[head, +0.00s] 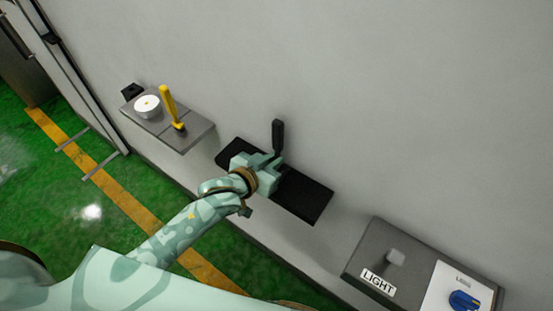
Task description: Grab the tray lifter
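A tool with a black upright handle (278,136), which I take to be the tray lifter, stands at a dark shelf (308,199) on the wall, near the middle of the head view. My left gripper (271,163) is over this shelf, with its fingers at the lower end of the black handle. The fingers and the gripper body hide the tool's lower part. I cannot tell whether the fingers are closed on it or only around or beside it. My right gripper is not in view.
A grey shelf (195,136) to the left holds a white round item (147,106) and a yellow-handled tool (171,106). At lower right is a grey box labelled LIGHT (366,249) with a blue knob (464,300). The green floor (85,215) has a yellow line.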

